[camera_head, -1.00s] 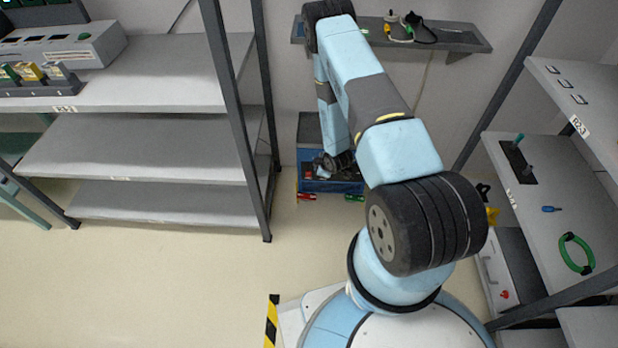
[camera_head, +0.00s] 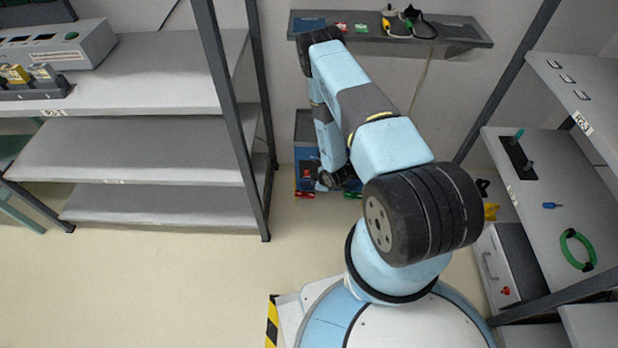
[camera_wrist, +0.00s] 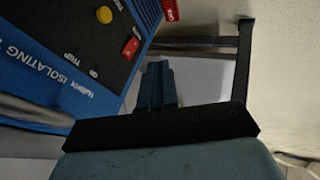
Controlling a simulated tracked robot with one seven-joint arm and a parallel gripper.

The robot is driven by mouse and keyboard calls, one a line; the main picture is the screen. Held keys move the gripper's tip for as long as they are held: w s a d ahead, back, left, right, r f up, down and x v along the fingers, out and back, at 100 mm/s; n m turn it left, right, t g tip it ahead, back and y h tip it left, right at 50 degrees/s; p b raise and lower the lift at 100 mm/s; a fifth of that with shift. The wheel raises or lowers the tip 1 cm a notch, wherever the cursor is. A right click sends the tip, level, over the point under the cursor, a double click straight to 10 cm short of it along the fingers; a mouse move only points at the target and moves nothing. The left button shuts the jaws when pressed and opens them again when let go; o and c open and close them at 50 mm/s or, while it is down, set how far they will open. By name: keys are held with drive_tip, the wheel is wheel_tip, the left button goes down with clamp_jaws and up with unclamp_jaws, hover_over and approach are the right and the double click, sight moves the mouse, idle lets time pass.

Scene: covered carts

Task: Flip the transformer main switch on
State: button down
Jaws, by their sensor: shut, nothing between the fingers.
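The blue transformer box with a black panel (camera_wrist: 75,45) fills the upper left of the wrist view, with "ISOLATING" lettering on its blue edge. A red rocker switch (camera_wrist: 130,48) sits on the panel near the "TRIP" and "ON" markings. A round yellow button (camera_wrist: 104,14) is beside it. My gripper (camera_wrist: 157,72) is shut and empty, just right of the panel edge and apart from the switch. In the head view the blue transformer (camera_head: 306,160) stands on the floor by the back wall, partly hidden by my arm. My gripper (camera_head: 328,181) is at its front.
A grey shelving rack (camera_head: 130,145) stands left and another (camera_head: 585,180) right, with a green cable ring (camera_head: 577,250). A wall shelf (camera_head: 460,32) hangs above the transformer. A second red part (camera_wrist: 170,10) shows at the wrist view's top. The floor at left is clear.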

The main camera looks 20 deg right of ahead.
sight(307, 173)
drive_tip(key=w+f, duration=0.7)
drive_tip(key=w, duration=0.1)
drive_tip(key=shift+w+a, duration=0.15)
drive_tip(key=shift+a, duration=0.1)
